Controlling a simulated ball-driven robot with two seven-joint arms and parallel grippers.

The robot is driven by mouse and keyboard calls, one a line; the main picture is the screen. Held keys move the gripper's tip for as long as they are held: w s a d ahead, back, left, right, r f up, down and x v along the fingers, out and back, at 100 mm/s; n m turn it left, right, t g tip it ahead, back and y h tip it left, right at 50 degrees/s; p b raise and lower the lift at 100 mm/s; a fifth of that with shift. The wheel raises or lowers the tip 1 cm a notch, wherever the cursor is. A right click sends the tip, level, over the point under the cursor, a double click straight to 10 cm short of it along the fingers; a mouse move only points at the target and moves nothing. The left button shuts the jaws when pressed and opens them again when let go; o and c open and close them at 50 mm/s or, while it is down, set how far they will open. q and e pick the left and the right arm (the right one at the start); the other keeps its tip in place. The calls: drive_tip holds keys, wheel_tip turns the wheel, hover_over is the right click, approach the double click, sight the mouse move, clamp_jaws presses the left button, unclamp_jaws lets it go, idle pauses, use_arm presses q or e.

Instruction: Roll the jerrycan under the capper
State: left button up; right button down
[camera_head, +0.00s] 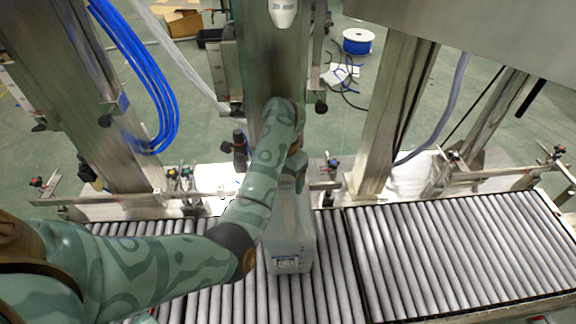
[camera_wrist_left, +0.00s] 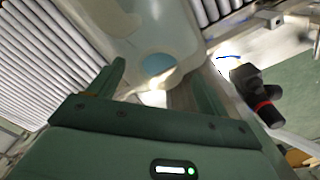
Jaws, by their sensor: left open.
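The jerrycan (camera_head: 290,235) is translucent white with a small label low on its near side. It stands on the roller conveyor in the middle of the head view, partly hidden by my left arm. In the left wrist view the jerrycan (camera_wrist_left: 135,30) lies just beyond the fingers, with a round blue patch (camera_wrist_left: 158,64) on it. My left gripper (camera_head: 296,172) is at the jerrycan's far upper end; in the left wrist view its fingers (camera_wrist_left: 162,68) are spread apart. Contact cannot be told. A white-tipped head (camera_head: 283,12), perhaps the capper, hangs at the top centre. My right gripper is out of view.
The roller conveyor (camera_head: 450,255) runs across the front, with clear rollers to the right. Steel posts (camera_head: 397,110) and a rail with clamp knobs stand behind it. Blue hoses (camera_head: 140,70) hang at left. A black-and-red knob (camera_wrist_left: 257,95) is close to the left gripper's right side.

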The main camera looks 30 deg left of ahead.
use_arm(q)
drive_tip(key=shift+f, duration=0.6)
